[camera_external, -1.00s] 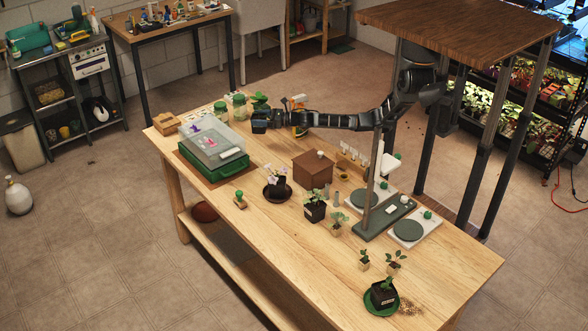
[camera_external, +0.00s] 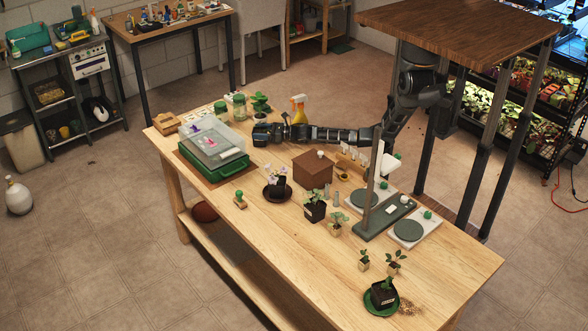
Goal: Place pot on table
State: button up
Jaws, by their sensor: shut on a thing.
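My gripper (camera_external: 259,134) is at the far left part of the wooden table (camera_external: 440,258), low over the top, beside the lidded green tray. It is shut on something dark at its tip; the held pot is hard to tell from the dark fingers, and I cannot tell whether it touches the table. Other pots stand apart from it: a black pot with a seedling (camera_external: 315,212) near the middle, a flowering plant's dark pot (camera_external: 277,191) on a dark saucer, and a black pot (camera_external: 383,295) on a green saucer at the near end.
The green tray with a clear lid (camera_external: 222,173) is left of my gripper. Glass jars (camera_external: 239,106), a green item (camera_external: 260,103) and an orange spray bottle (camera_external: 298,112) stand behind it. A brown box (camera_external: 313,171) and a scale (camera_external: 408,231) are to the right.

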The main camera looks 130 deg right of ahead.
jog(key=o, duration=1.1)
jog(key=shift+f, duration=0.1)
jog(key=shift+o, duration=0.2)
jog(key=shift+s, duration=0.1)
jog(key=shift+v, duration=1.4)
notch_tip(320, 180, up, 7)
jog(key=shift+a+r+p, duration=0.1)
jog(key=shift+p, duration=0.3)
